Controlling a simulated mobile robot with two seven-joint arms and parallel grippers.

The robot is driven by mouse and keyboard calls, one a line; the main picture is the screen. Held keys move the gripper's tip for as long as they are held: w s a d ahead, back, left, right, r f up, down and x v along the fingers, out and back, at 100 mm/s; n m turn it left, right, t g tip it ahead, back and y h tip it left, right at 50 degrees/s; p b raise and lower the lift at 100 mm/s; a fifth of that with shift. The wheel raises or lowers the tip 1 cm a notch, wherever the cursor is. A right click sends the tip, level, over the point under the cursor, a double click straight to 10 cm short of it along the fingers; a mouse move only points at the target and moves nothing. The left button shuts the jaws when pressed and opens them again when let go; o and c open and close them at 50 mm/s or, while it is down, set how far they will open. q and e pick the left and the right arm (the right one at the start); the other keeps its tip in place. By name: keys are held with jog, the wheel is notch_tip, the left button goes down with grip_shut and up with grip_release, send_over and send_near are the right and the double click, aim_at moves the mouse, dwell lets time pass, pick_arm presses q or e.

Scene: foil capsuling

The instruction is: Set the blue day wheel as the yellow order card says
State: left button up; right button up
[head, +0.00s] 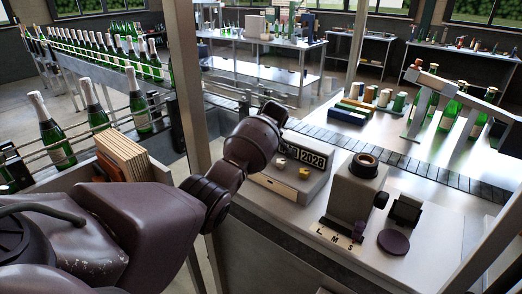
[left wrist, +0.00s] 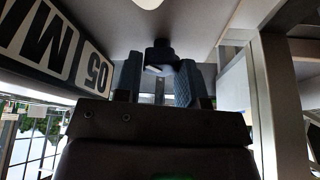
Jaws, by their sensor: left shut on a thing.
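A grey date unit (head: 290,190) stands on the bench in the head view. Its dark display plate (head: 314,160) reads 2026, with letters to its left partly covered by my arm. Large characters on white plates (left wrist: 90,68), including 05, show at the upper left of the left wrist view. My left gripper (left wrist: 160,82) has its two fingers closed around a small dark knob-like part (left wrist: 160,54) under a pale surface. In the head view my left wrist covers these fingers. I cannot make out a blue wheel or a yellow order card. My right gripper is in neither view.
Right of the date unit stands a grey block with a round top (head: 362,168), beside an L M S scale (head: 338,238) and a purple disc (head: 393,242). A dark conveyor (head: 430,174) runs behind. Bottles (head: 50,130) stand at left; a metal post (head: 190,90) is close to my left arm.

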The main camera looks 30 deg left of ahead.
pick_arm(q)
jog(key=o, duration=0.9)
jog(key=shift+r, duration=0.1)
jog(key=b+v, duration=0.1)
jog(key=v, duration=0.9)
jog(key=shift+d+r, duration=0.2)
jog(key=shift+r, duration=0.1)
